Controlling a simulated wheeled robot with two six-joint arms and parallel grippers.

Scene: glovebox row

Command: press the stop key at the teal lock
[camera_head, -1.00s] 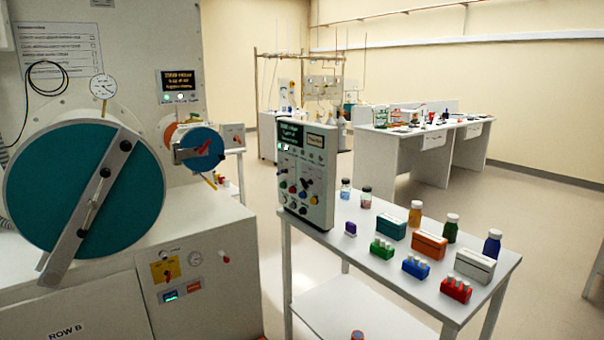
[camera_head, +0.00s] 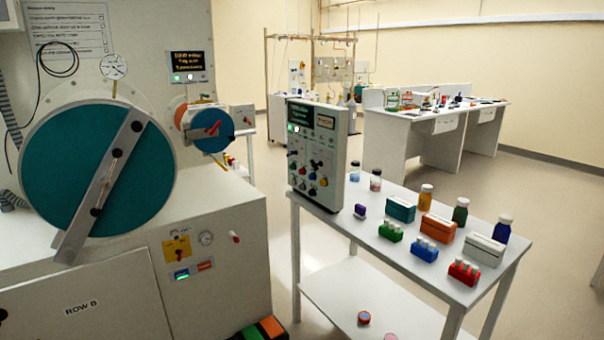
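The teal lock (camera_head: 70,180) is a large round teal door with a grey bar slanting across it, at the left on a white cabinet. A small black display panel (camera_head: 187,65) with yellow text is on the wall above and right of it. A lit green key (camera_head: 175,79) and a paler key (camera_head: 190,78) sit under that text. Their labels are too small to read, so I cannot tell which is the stop key. Neither of my grippers is in view.
A smaller blue round door (camera_head: 213,130) with a red handle is right of the teal lock. A control box (camera_head: 317,155) stands on a white table (camera_head: 400,265) with bottles and coloured racks. Striped coloured objects (camera_head: 268,328) lie low at the bottom edge. Floor shows at right.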

